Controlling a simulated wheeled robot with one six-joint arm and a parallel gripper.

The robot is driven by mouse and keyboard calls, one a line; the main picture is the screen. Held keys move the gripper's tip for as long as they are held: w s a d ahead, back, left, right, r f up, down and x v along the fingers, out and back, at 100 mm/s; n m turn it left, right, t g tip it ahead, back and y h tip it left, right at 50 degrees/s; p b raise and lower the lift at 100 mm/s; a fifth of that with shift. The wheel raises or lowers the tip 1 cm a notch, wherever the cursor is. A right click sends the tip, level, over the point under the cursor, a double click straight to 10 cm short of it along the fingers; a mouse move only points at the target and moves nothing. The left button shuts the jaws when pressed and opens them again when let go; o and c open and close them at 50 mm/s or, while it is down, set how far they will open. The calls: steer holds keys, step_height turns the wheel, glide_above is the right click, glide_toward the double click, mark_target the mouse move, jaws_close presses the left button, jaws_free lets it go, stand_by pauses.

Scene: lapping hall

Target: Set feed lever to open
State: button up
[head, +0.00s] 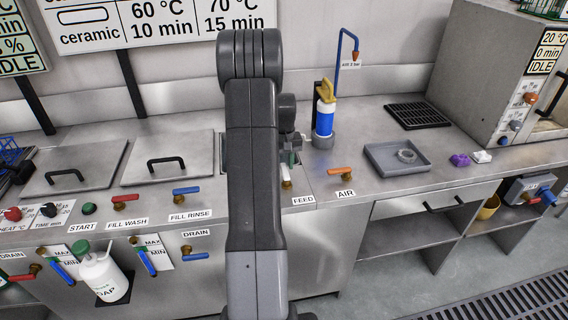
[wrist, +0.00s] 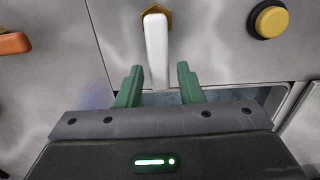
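The feed lever (wrist: 156,52) is a white handle on a brass pivot (wrist: 152,14) in the wrist view. The lever's free end points toward the gap between the fingertips. Whether the fingers are beside the lever or short of it is hard to tell. In the head view my gripper (head: 289,158) is mostly hidden behind my arm.
The orange AIR lever (head: 340,171) is close by on the right, and at the left edge of the wrist view (wrist: 14,43). A yellow button (wrist: 270,21) sits right of the feed lever there. A grey tray (head: 397,158) and a blue-white bottle (head: 325,115) stand on the counter.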

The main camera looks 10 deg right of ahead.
steer(key=shift+o, duration=0.4)
step_height(320, 180, up, 14)
steer(key=shift+f, duration=0.15)
stand_by(0.4)
step_height(320, 180, down, 14)
steer(key=shift+r, duration=0.1)
stand_by(0.5)
steer(key=shift+r, duration=0.1)
